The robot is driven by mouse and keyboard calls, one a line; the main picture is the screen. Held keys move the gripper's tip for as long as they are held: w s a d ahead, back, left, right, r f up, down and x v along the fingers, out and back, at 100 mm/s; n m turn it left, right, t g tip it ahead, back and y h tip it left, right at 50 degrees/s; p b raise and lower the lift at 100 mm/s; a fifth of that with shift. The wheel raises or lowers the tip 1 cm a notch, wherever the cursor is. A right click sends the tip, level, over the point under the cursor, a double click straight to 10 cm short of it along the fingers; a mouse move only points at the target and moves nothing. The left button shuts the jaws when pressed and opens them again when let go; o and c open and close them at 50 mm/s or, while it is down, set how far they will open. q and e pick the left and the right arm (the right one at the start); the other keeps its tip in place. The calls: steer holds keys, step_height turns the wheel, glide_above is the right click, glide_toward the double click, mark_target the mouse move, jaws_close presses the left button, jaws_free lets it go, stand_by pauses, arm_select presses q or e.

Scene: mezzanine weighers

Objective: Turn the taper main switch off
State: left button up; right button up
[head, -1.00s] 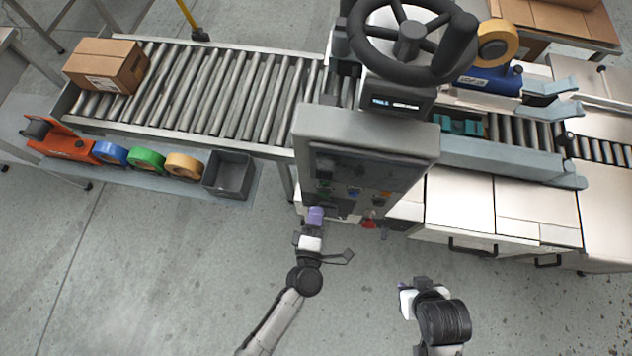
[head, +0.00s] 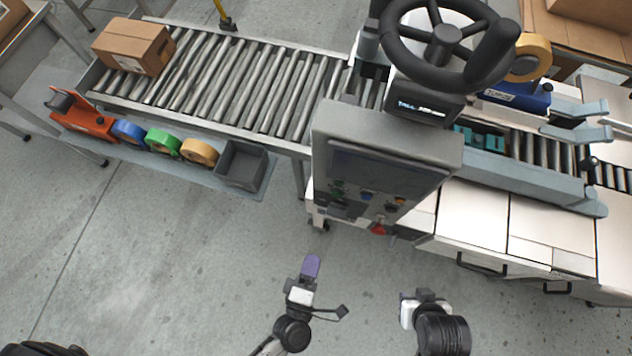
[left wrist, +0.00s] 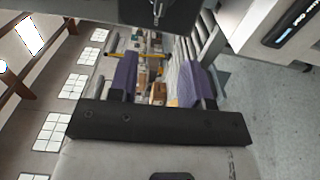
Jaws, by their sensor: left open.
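The taper's grey control panel (head: 383,165) stands in the middle of the head view, its face tilted away from the camera and dark. Small coloured controls show on its lower half, with a red knob (head: 378,229) at the lower right edge. Which control is the main switch, and its position, I cannot tell. My left gripper (head: 310,266), with purple fingers, is below and left of the panel, apart from it. In the left wrist view it is open and empty (left wrist: 155,80). My right gripper (head: 411,300) is lower right, below the panel; its fingers are mostly hidden.
A black handwheel (head: 443,45) sits above the panel. A roller conveyor (head: 235,85) with a cardboard box (head: 134,46) runs left. Tape rolls, an orange dispenser (head: 82,122) and a grey bin (head: 242,164) line its near side. White cabinets (head: 475,225) stand right. The floor in front is clear.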

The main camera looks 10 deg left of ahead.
arm_select(q)
steer(key=shift+s, duration=0.65)
